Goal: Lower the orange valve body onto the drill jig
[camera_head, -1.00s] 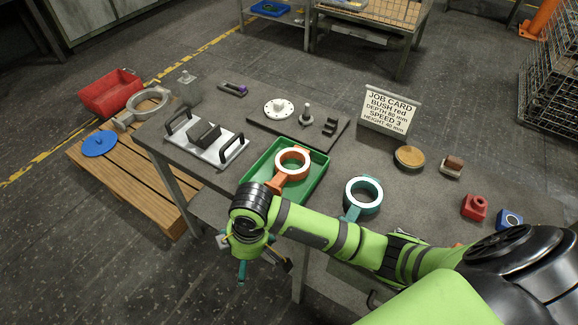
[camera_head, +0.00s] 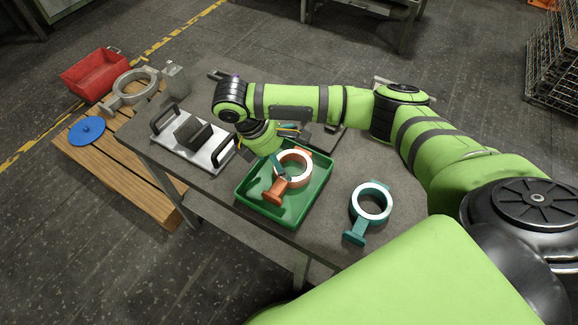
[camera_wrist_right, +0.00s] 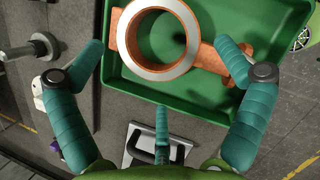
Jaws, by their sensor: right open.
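The orange valve body (camera_head: 297,184), a ring with a pale machined face and a stub with a foot, lies in the green tray (camera_head: 322,185). My right gripper (camera_head: 284,153) is over the tray, close above the valve body. In the right wrist view its teal fingers (camera_wrist_right: 160,62) are spread apart and empty, with the valve body (camera_wrist_right: 208,58) beyond them. One fingertip overlaps the valve body's arm there; I cannot tell whether it touches. A silver plate with two black handles and a dark block (camera_head: 212,153) stands left of the tray. I cannot tell which fixture is the drill jig. My left gripper is not in view.
A teal valve body (camera_head: 357,229) lies right of the tray. My right arm hides most of the dark fixture plate (camera_head: 328,140) behind the tray. A red bin (camera_head: 97,75), a grey casting (camera_head: 113,103) and a blue disc (camera_head: 87,130) are on the pallet at left.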

